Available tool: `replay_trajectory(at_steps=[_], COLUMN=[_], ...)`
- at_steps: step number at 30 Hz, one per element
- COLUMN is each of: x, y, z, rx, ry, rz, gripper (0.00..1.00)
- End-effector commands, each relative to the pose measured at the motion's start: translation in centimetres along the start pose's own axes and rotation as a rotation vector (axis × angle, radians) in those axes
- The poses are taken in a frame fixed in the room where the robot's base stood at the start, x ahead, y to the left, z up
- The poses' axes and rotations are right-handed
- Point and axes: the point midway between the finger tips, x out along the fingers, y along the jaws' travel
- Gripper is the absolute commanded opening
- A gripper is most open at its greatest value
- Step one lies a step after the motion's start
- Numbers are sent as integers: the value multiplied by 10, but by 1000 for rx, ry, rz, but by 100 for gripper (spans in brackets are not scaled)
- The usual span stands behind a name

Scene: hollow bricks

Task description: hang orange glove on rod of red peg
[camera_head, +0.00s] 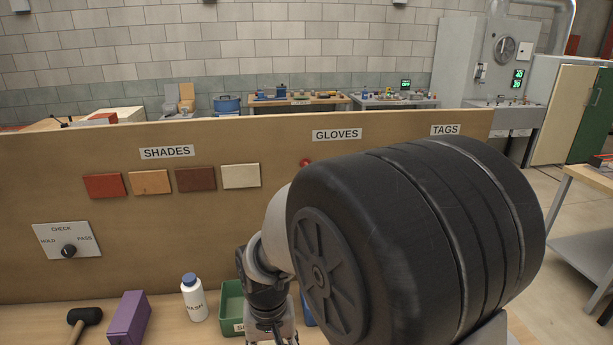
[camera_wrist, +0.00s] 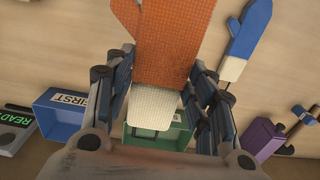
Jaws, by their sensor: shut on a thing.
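The orange glove (camera_wrist: 177,35), with a cream cuff (camera_wrist: 153,106), fills the upper middle of the wrist view. My gripper (camera_wrist: 162,68) is shut on it, with a finger on each side near the cuff. The glove's far end runs out of the top of the frame. In the head view my arm hides the gripper and glove. A small red peg end (camera_head: 305,162) shows on the board below the GLOVES label (camera_head: 337,134). My arm covers the area right beside it, and I cannot make out its rod.
A blue glove (camera_wrist: 250,32) is beside the orange one in the wrist view. Below the upright board (camera_head: 150,220) are a black mallet (camera_head: 86,317), purple block (camera_head: 128,318), white bottle (camera_head: 194,298) and green bin (camera_head: 231,300). A blue bin (camera_wrist: 72,118) shows in the wrist view.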

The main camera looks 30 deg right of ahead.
Motion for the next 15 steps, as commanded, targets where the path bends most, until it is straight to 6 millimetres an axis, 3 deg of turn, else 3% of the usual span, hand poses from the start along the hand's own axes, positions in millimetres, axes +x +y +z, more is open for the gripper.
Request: replay_trajectory(at_steps=[7,15], x=[5,46], y=[-1,-11], z=[-4,-38], rx=[-28,-271], ry=[-1,-3], rz=[1,1], gripper=[25,25])
